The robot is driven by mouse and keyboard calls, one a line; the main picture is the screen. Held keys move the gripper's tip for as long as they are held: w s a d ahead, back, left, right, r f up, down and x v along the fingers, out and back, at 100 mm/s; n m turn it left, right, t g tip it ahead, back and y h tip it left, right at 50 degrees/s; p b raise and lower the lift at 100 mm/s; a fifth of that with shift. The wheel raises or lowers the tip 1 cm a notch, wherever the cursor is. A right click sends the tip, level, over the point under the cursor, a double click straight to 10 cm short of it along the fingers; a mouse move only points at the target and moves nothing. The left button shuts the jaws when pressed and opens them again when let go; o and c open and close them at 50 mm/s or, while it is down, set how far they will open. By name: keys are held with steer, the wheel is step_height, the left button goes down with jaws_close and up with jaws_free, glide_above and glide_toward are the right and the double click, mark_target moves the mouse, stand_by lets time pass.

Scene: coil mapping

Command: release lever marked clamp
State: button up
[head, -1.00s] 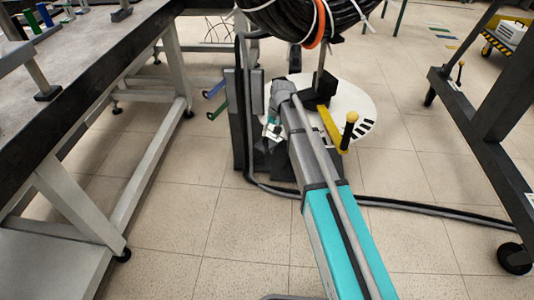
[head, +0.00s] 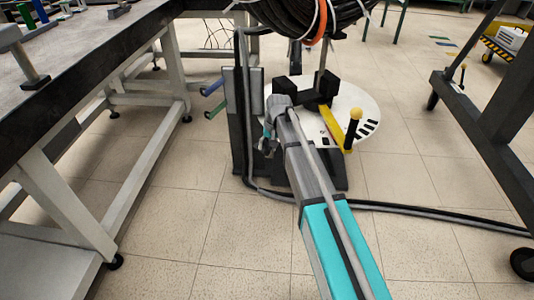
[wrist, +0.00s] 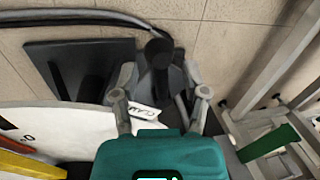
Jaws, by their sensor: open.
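A black-knobbed lever (wrist: 158,52) stands between the fingers of my gripper (wrist: 160,94) in the wrist view. The fingers are open, one on each side, and I cannot tell whether either touches it. A white label (wrist: 145,113), upside down and partly covered, shows letters that look like the start of "CLAMP". In the head view my gripper (head: 268,142) is low beside the dark upright of the coil stand, left of the white disc (head: 350,92). My arm and gripper hide the lever there.
A yellow lever (head: 331,127) stands on the disc's near side. Blue (head: 213,87) and green (head: 215,110) handles stick out left of the stand. A black cable coil (head: 285,18) hangs above. A workbench (head: 85,75) is at left, a dark frame (head: 490,120) at right.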

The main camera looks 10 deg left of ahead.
steer(key=shift+a+f+b, duration=0.15)
steer(key=shift+f+b, duration=0.35)
steer(key=shift+f, duration=0.25)
steer(key=shift+s, duration=0.1)
jaws_close()
